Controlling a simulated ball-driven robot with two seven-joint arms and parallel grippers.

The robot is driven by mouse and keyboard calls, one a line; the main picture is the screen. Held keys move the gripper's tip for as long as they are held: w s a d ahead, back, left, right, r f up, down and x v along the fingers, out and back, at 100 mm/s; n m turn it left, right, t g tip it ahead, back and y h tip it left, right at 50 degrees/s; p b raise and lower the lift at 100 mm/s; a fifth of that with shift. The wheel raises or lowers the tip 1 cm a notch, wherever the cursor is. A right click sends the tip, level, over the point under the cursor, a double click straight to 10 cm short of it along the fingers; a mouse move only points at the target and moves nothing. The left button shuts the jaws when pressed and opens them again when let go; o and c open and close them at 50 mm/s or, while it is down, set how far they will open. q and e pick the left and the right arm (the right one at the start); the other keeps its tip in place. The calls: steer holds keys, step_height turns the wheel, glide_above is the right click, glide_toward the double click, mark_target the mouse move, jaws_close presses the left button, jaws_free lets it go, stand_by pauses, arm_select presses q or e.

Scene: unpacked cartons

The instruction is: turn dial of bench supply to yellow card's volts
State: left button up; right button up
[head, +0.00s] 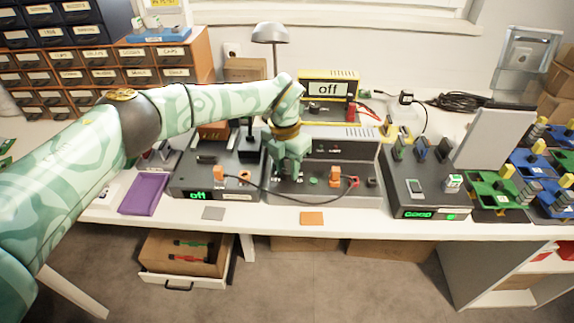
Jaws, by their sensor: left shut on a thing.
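A yellow card (163,3) is cut off by the top edge of the head view, and I cannot read it. A grey bench unit (345,150) stands at the middle of the white table, with a green button and orange plugs on its front part. I take it for the bench supply. My left gripper (288,172) reaches down onto the left part of this unit and is shut on its dial, which the fingers hide. A yellow-framed meter (328,88) behind it reads "off". My right gripper is not in view.
A dark unit (215,180) with a green "off" display stands left of the grey unit, joined by a black cable. Another dark unit (430,190) stands to the right. A purple tray (145,193), a grey card (213,213) and an orange card (312,218) lie near the front edge.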

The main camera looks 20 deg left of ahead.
mark_target(284, 168)
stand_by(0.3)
arm_select(q)
steer(key=o, duration=1)
steer(key=shift+c, duration=0.2)
steer(key=shift+r, duration=0.1)
step_height(284, 168, up, 16)
steer(key=p, duration=0.4)
steer(key=shift+w+a, duration=0.15)
steer(key=shift+a, duration=0.25)
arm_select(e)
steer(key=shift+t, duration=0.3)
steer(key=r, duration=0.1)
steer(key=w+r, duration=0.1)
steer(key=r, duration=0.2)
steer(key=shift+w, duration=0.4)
